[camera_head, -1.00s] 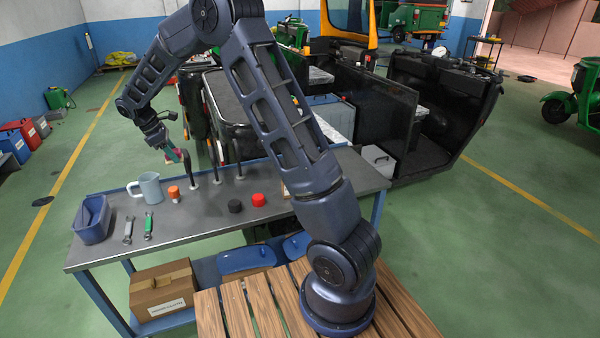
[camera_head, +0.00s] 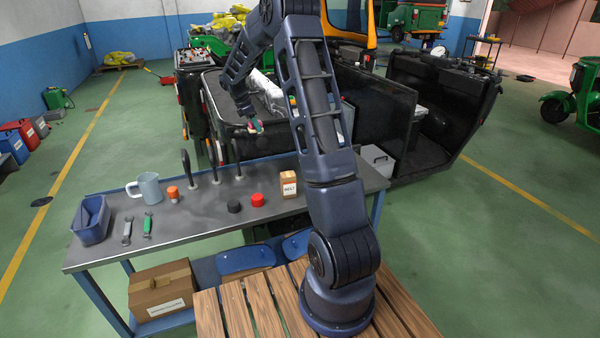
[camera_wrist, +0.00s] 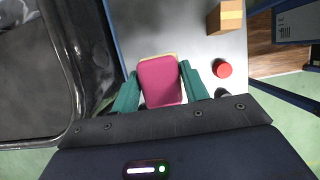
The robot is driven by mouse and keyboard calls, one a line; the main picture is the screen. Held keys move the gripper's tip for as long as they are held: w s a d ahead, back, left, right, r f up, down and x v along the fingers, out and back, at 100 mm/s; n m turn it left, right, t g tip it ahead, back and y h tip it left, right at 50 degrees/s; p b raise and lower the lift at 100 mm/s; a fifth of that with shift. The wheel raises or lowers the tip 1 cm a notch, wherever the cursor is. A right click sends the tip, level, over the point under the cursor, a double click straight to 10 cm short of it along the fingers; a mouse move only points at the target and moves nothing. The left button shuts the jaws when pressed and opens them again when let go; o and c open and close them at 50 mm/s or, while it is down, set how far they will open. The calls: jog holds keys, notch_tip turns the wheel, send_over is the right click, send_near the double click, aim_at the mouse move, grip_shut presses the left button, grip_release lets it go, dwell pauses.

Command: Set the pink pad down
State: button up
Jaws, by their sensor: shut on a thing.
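The pink pad (camera_wrist: 160,80) is held between the green fingers of my gripper (camera_wrist: 160,90) in the wrist view, with a thin yellowish edge showing at its top. In the head view my gripper (camera_head: 256,126) hangs beyond the back edge of the workbench, beside the black rickshaw body (camera_head: 225,110), and the pad is only a small pinkish spot there. The wrist view shows the black rickshaw body (camera_wrist: 35,80) to the left of the pad and the grey bench top (camera_wrist: 205,55) to the right. I cannot tell the pad's exact height.
The workbench (camera_head: 205,220) carries a small labelled box (camera_head: 288,184), a red cap (camera_head: 258,200), a black cap (camera_head: 234,206), an orange-capped item (camera_head: 173,193), a jug (camera_head: 149,187), a blue bin (camera_head: 90,222), wrenches and upright black rods. Its front middle is bare.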

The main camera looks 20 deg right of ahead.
jog(key=d, duration=2.1)
send_over(300, 170)
notch_tip(300, 170, down, 20)
jog(key=shift+s+f, duration=0.1)
jog(key=shift+s, duration=0.05)
jog(key=shift+f, duration=2.35)
jog(key=o, duration=1)
jog(key=shift+f, duration=0.1)
